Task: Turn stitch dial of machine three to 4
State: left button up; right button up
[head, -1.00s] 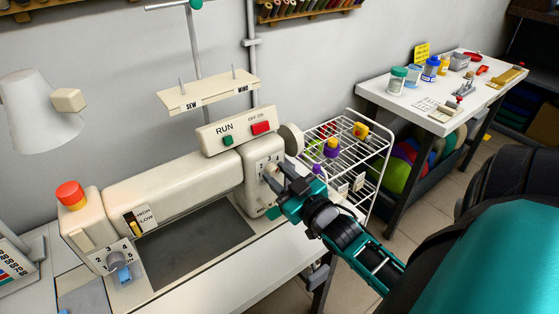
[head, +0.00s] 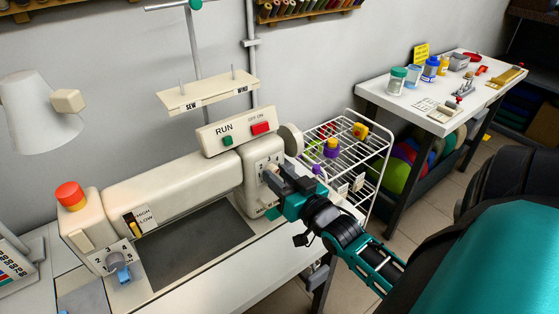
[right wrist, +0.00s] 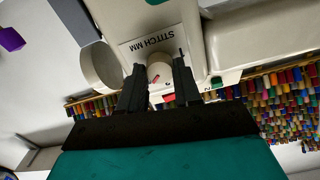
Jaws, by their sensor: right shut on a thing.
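A cream sewing machine (head: 170,177) stands on the white table, with a stitch plate on its right end. The pale round stitch dial (right wrist: 158,73) with a red mark sits below the "STITCH MM" lettering, which appears upside down in the right wrist view. My right gripper (head: 271,171) is at the plate, its two dark fingers shut on either side of the dial; it also shows in the right wrist view (right wrist: 160,67). The fingers hide most of the plate's numbers, so I cannot read the setting. My left gripper is not in view.
A handwheel (head: 290,140) is close above the gripper. A RUN panel with a red switch (head: 261,128) is on top. A white wire rack (head: 375,150) stands to the right.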

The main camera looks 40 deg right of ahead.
jog(key=o, duration=1)
jog(key=shift+o, duration=0.2)
jog(key=s+a, duration=0.1)
jog(key=s, duration=1.1)
jog(key=shift+s+a, duration=0.25)
jog(key=shift+s, duration=0.15)
